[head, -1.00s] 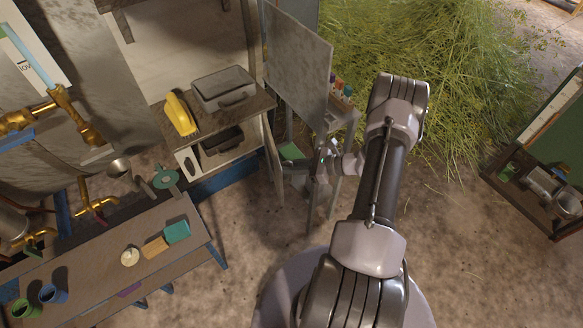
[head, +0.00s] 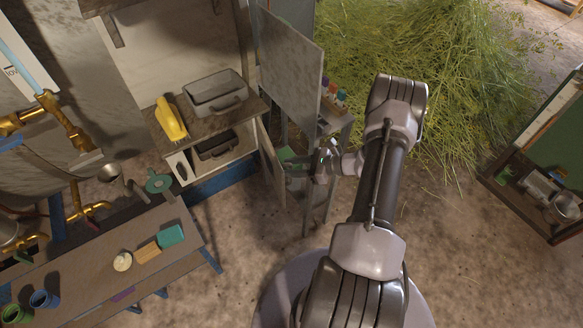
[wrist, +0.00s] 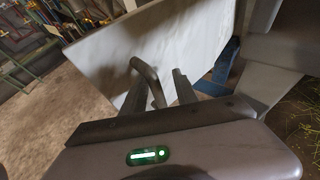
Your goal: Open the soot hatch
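The soot hatch appears to be the pale door (head: 271,163) at the right of the low cabinet, standing swung out from the opening. In the wrist view its pale panel (wrist: 180,45) fills the upper middle, with a dark curved handle (wrist: 145,72) on it. My gripper (head: 327,161) is just right of the door in the head view. In the wrist view its two fingers (wrist: 158,92) are apart, with the handle between or just beyond them. A gap shows between the handle and the right finger. I cannot tell whether either finger touches the handle.
A large grey panel (head: 291,62) stands above the door, and a small stand with bottles (head: 335,95) is close behind my gripper. A dark tray (head: 216,146) sits inside the cabinet. A bench (head: 90,262) is at lower left.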

